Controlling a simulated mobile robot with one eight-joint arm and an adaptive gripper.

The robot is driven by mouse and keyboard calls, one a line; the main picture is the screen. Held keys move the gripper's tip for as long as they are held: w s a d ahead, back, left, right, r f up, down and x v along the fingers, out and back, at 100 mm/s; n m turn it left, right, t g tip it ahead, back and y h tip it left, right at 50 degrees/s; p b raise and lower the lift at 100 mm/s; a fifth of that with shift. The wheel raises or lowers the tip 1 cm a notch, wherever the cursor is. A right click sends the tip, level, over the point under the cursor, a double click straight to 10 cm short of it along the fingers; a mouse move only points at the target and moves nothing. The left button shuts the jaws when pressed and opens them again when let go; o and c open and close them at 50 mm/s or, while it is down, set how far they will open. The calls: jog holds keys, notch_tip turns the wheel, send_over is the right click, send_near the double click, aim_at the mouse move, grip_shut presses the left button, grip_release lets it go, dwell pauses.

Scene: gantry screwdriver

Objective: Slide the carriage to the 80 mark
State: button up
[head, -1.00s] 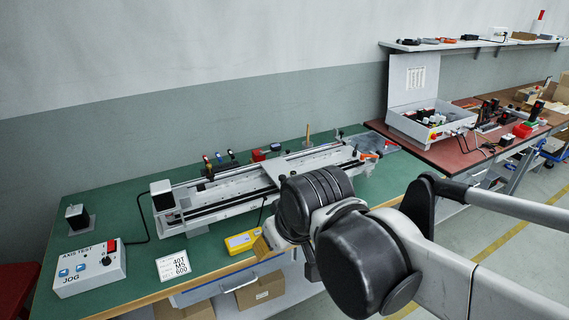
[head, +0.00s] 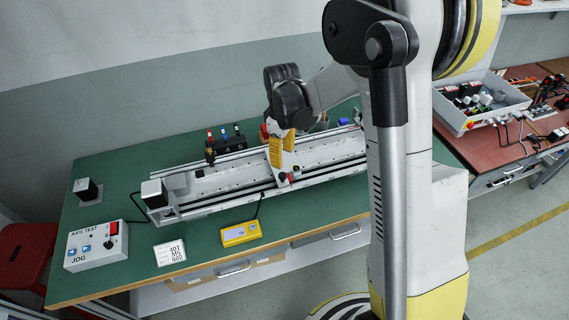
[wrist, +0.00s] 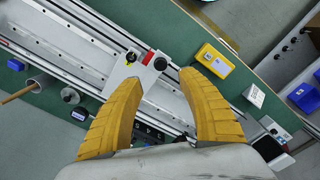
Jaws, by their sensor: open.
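The carriage is a pale plate (wrist: 128,72) across the long linear rail (wrist: 75,42), with a black knob and a red part at one end in the wrist view. In the head view the carriage (head: 287,160) sits near the middle of the rail (head: 225,183), partly hidden by my gripper. My gripper (head: 282,148) is above the carriage, its yellow fingers pointing down. In the wrist view the fingers (wrist: 161,78) are spread apart with nothing between them, on either side of the carriage's knob end. I cannot tell whether they touch it. Scale numbers are not readable.
A yellow handheld box (head: 241,233) lies in front of the rail on the green bench (head: 120,170). The jog box (head: 96,246) and a printed card (head: 170,252) stand at the left. Small coloured-top parts (head: 225,137) stand behind the rail.

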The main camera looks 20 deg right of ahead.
aim_at(282, 175)
notch_tip(282, 175, down, 10)
jog(key=shift+r+b, duration=0.2)
jog(key=shift+b, duration=0.9)
jog(key=shift+a, duration=0.15)
grip_shut()
